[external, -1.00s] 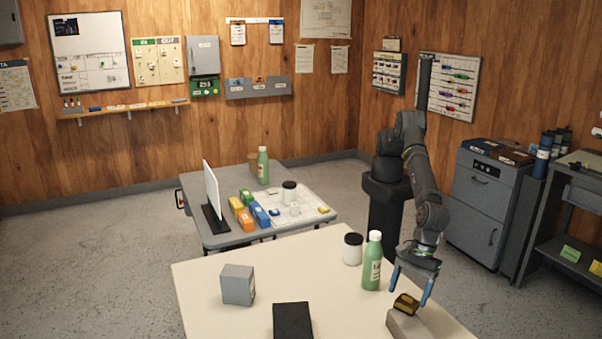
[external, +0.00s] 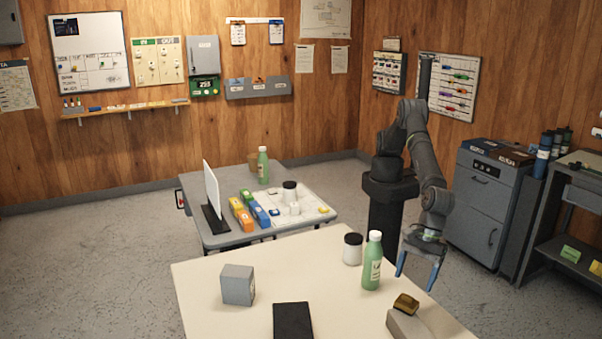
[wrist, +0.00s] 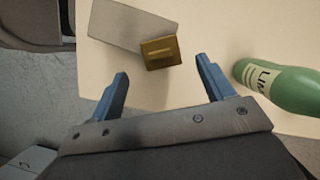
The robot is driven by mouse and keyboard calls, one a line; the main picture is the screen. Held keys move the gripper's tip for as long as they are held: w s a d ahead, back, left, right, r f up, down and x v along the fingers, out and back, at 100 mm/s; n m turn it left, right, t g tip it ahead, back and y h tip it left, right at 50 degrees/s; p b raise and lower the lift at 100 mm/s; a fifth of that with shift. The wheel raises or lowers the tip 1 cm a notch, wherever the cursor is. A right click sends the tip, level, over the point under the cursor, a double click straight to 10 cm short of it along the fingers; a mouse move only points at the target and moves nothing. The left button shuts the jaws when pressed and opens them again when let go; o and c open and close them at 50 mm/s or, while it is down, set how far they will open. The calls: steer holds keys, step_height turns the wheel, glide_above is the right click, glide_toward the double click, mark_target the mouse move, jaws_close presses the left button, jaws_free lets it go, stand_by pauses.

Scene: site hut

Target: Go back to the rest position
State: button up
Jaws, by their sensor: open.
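My gripper (external: 418,272) is open and empty, with its blue fingers apart above the right edge of the cream table (external: 205,295). A small gold-brown block (external: 406,304) rests on a grey block (external: 407,325) at the table's front right. The gripper is behind and above this block and does not touch it. In the wrist view the gold-brown block (wrist: 161,52) lies beyond the open fingertips (wrist: 161,68), at one end of the grey block (wrist: 133,25).
A green bottle (external: 372,262) and a dark-lidded white jar (external: 352,250) stand left of my gripper.

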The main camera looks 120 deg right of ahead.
mark_target(408, 295)
steer(key=a+v, duration=0.1)
steer(key=v, duration=0.4)
steer(key=x, duration=0.8)
steer(key=d+x, duration=0.1)
steer(key=x, duration=0.3)
steer(key=shift+f, duration=0.1)
steer(key=r, duration=0.5)
steer(key=shift+d+r, duration=0.1)
steer(key=shift+d, duration=0.2)
steer(key=w+d+r, duration=0.5)
steer(key=d+r, duration=0.2)
steer(key=d, duration=0.3)
steer(key=w+d+f+m+h, duration=0.2)
steer(key=w+d+f+m, duration=0.2)
steer(key=w+d+f, duration=0.5)
steer(key=a+f, duration=0.1)
steer(key=a, duration=0.2)
steer(key=a+f, duration=0.2)
steer(key=s+a+f, duration=0.1)
steer(key=a, duration=0.2)
steer(key=shift+a+f, duration=0.15)
steer(key=shift+a, duration=0.15)
steer(key=shift+s+a+f, duration=0.1)
steer(key=shift+a+f, duration=0.35)
steer(key=shift+f, duration=0.3)
